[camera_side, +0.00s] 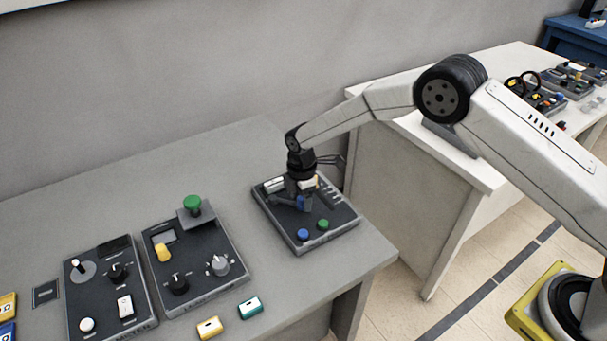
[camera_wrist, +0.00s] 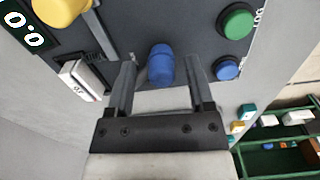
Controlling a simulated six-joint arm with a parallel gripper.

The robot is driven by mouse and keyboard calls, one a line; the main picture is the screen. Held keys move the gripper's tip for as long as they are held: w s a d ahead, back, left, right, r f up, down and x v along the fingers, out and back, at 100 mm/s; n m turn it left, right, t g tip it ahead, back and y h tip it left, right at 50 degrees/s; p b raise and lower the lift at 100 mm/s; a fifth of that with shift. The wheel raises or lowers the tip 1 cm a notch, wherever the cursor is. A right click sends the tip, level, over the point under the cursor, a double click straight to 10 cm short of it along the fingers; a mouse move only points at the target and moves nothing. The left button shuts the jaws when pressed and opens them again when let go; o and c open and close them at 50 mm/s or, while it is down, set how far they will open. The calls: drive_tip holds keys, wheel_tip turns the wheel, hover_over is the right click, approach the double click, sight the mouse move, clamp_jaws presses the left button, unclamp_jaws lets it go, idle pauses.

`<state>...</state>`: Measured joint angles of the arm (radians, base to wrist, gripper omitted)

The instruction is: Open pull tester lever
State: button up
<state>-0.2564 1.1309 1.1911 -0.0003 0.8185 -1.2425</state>
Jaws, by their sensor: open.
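The tester (camera_side: 273,212) is a dark panel box near the right end of the grey table, under my gripper (camera_side: 301,190). Its lever has a blue grip (camera_wrist: 161,65), which shows in the wrist view between the two fingers of my gripper (camera_wrist: 160,72). The fingers are open, one on each side of the blue grip, with visible gaps. In the side view the blue grip (camera_side: 300,203) shows just below my gripper; the lever's base is mostly hidden there.
Two other panel boxes (camera_side: 190,258) (camera_side: 105,290) stand left. Table between them is clear.

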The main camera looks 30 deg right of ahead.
drive_tip(key=shift+r, duration=0.1)
drive_tip(key=shift+r, duration=3.8)
drive_tip(key=shift+s+d+r+m, duration=0.25)
drive_tip(key=shift+d+r+m, duration=0.05)
drive_tip(key=shift+d+r, duration=0.05)
drive_tip(key=s+d+r+m+t, duration=0.1)
drive_tip(key=s+d+m, duration=0.3)
drive_tip(key=s, duration=0.4)
drive_tip(key=s+d+r+m, duration=0.3)
drive_tip(key=s+d+m, duration=0.2)
drive_tip(key=s+m, duration=0.2)
drive_tip(key=s+d+r+m+t, duration=0.1)
drive_tip(key=s+d+r+m, duration=0.2)
drive_tip(key=s, duration=0.8)
drive_tip(key=shift+s+d+m+t, duration=0.3)
drive_tip(key=shift+d+m, duration=0.55)
drive_tip(key=shift+m, duration=0.45)
